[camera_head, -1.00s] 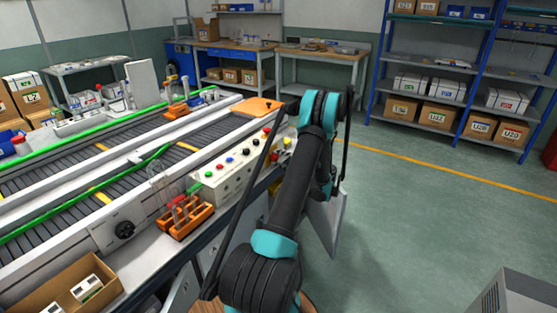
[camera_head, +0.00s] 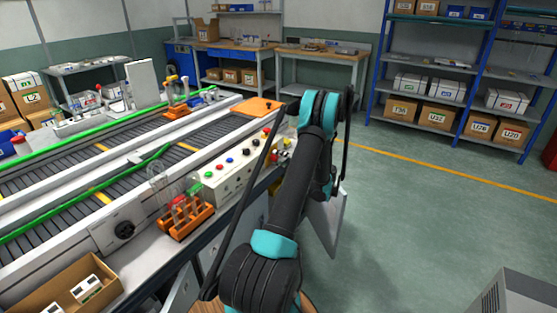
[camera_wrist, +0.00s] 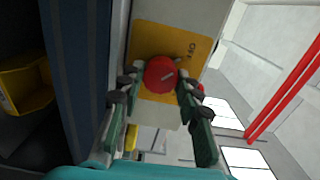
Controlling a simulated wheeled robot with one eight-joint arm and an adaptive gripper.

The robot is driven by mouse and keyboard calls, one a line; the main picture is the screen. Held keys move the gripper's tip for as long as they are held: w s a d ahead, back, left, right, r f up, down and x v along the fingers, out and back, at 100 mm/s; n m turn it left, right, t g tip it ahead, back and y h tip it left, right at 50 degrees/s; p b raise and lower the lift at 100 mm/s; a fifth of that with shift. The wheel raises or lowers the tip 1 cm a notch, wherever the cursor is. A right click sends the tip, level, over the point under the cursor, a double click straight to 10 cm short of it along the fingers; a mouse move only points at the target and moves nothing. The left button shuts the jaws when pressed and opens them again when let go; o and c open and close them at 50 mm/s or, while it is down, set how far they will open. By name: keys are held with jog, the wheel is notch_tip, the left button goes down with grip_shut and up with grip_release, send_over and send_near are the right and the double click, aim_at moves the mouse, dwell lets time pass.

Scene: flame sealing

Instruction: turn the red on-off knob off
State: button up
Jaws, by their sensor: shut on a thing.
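The red knob (camera_wrist: 160,72) sits on a yellow plate (camera_wrist: 177,42) on a pale panel in the wrist view. A short pale mark on the knob runs aslant, its right end higher. Small dark lettering stands on the plate above and right of the knob. My gripper (camera_wrist: 158,86) has its two green fingers on either side of the knob, with dark tips closed against its sides. In the head view my arm covers the fingertips and the knob cannot be made out clearly.
A pale control box (camera_head: 232,172) with several coloured buttons stands left of my arm. An orange rack (camera_head: 187,222) with glass tubes is in front of it. Conveyors run behind. A yellow bin (camera_wrist: 27,86) shows at the wrist view's left.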

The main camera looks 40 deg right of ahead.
jog(key=o, duration=1.2)
jog(key=shift+c, duration=0.2)
